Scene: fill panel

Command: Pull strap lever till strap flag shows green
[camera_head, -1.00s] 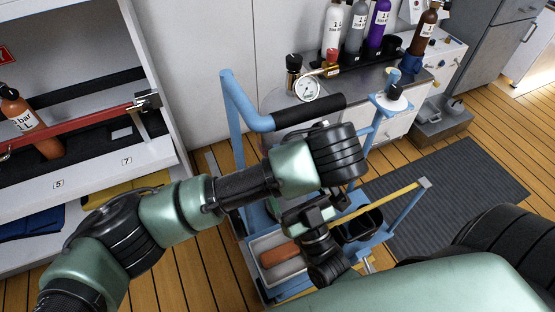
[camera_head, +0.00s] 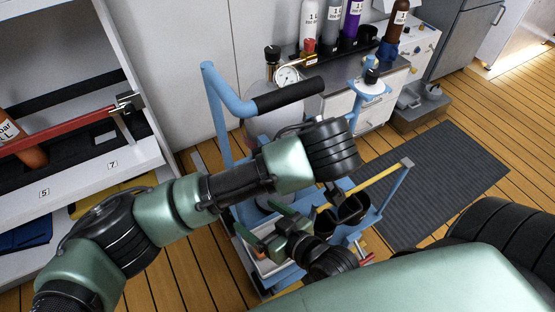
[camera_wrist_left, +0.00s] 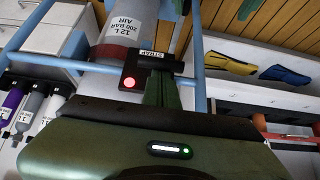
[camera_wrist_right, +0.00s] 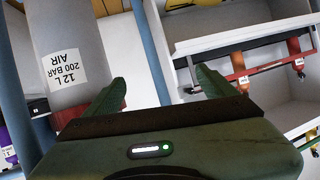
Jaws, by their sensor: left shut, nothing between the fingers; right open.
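In the left wrist view a black box labelled STRAP (camera_wrist_left: 153,55) sits on the blue rail in front of the air cylinder (camera_wrist_left: 122,30). Its round strap flag (camera_wrist_left: 129,83) shows red. My left gripper (camera_wrist_left: 163,78) is shut and empty, its fingertips over the right part of this box; they hide most of the lever, and I cannot tell if they touch it. In the head view my left wrist hides that gripper. My right gripper (camera_head: 257,225) is open over the blue cart. In the right wrist view the grey cylinder (camera_wrist_right: 70,45) stands beside its left finger, with no object between the fingers.
The blue cart's padded handle (camera_head: 290,95) rises behind my left wrist. A shelf with a red bar (camera_head: 70,128) stands at left. A counter with bottles (camera_head: 352,20) is behind. Open floor with a dark mat (camera_head: 440,190) lies at right.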

